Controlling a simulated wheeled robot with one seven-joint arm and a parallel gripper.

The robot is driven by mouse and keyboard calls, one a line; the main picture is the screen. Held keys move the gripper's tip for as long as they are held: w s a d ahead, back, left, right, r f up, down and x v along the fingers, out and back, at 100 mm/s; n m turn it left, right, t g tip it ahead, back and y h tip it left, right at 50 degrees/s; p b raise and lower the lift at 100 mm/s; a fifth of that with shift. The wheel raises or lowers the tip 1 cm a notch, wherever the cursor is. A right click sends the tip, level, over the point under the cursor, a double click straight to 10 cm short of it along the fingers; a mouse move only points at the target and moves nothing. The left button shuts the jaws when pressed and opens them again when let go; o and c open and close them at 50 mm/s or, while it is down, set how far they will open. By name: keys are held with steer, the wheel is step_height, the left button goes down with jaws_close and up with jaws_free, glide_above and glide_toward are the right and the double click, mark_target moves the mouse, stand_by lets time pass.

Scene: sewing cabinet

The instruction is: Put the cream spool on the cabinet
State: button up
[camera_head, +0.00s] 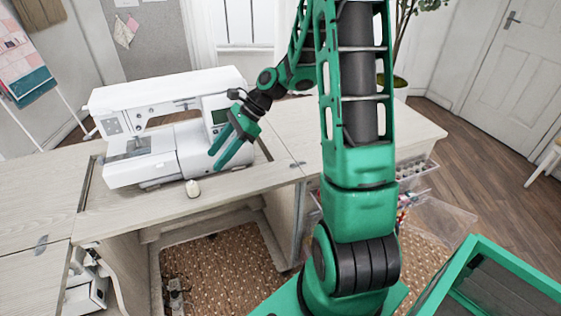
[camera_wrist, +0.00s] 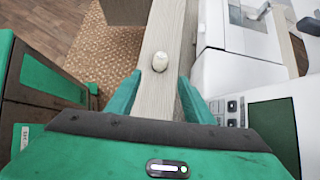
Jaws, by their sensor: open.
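The cream spool (camera_head: 192,188) stands on the narrow wooden front strip of the cabinet (camera_head: 235,190), just in front of the sewing machine. In the wrist view the spool (camera_wrist: 160,61) shows on the same strip, beyond my fingertips and roughly midway between them. My gripper (camera_head: 216,160) is open and empty, in front of the right end of the sewing machine and to the right of the spool. In the wrist view my gripper (camera_wrist: 160,85) has its two green fingers spread apart, and the spool is not between them.
A white sewing machine (camera_head: 160,130) stands right behind the spool, close to my gripper. The cabinet top is bare to the right (camera_head: 290,130) and at the left (camera_head: 40,190). Clear drawers (camera_head: 445,218) stick out at the right. An opening with patterned carpet (camera_head: 220,270) lies below the strip.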

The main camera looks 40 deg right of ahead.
steer(key=s+d+r+n+h, duration=0.2)
steer(key=s+n, duration=0.3)
steer(key=s, duration=0.5)
steer(key=s+d+r+n+g+h, duration=0.1)
steer(key=s+d+r+n+h, duration=0.2)
steer(key=s, duration=0.7)
steer(key=s+d+r+n+g+h, duration=0.1)
steer(key=s+d+r+n+h, duration=0.2)
steer(key=s+d+n, duration=0.3)
steer(key=s, duration=0.4)
steer(key=shift+s+d+r+n, duration=0.15)
steer(key=shift+s+r+n, duration=0.15)
steer(key=shift+n, duration=0.1)
steer(key=shift+w+f+h, duration=0.3)
steer(key=shift+w+f, duration=0.05)
steer(key=shift+w, duration=0.4)
steer(key=shift+s+r, duration=0.1)
steer(key=shift+s, duration=0.05)
steer(key=c, duration=0.4)
steer(key=shift+d, duration=0.1)
